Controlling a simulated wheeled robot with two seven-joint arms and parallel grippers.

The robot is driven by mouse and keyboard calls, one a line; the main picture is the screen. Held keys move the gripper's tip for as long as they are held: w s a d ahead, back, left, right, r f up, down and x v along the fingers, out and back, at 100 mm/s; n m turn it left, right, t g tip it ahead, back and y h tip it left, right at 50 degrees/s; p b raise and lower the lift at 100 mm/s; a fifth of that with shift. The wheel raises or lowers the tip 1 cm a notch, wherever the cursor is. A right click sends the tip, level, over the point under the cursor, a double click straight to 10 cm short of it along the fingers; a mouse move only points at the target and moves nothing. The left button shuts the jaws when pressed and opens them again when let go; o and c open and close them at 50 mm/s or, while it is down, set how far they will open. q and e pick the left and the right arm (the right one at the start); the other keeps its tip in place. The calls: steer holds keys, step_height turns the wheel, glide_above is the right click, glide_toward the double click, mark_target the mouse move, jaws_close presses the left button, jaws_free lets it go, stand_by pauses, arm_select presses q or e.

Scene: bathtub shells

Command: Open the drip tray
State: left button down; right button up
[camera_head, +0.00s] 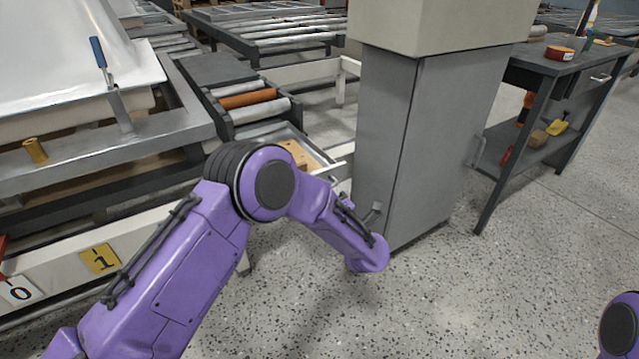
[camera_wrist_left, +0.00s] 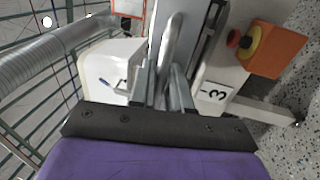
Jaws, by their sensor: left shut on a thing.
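My left gripper (camera_wrist_left: 164,78) shows in the left wrist view, with its two grey fingers shut on a pale metal bar-like handle (camera_wrist_left: 171,38). A dark grey panel or tray part (camera_wrist_left: 194,38) lies right beside the bar; I cannot tell how they join. In the head view my left arm reaches in from the left, and its gripper is hidden behind the purple wrist. A shallow tray with a pale rim (camera_head: 322,165), which looks like the drip tray, shows under the rollers behind my arm. It is partly covered. My right gripper is out of view.
A grey cabinet (camera_head: 430,140) stands close to the right of my left wrist. The roller conveyor (camera_head: 240,95) and a white tub shell (camera_head: 75,70) are at the left. A dark bench (camera_head: 570,65) stands at the right. The speckled floor in front is clear.

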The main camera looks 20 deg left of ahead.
arm_select(q)
steer(key=shift+v, duration=1.1)
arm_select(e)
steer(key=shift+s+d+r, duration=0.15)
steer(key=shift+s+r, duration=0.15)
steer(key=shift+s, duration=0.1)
arm_select(q)
steer(key=shift+r, duration=0.15)
steer(key=c, duration=1.3)
jaws_free()
steer(key=p+v, duration=0.2)
steer(key=v, duration=0.8)
steer(key=shift+s+d+p, duration=0.2)
steer(key=shift+p, duration=0.15)
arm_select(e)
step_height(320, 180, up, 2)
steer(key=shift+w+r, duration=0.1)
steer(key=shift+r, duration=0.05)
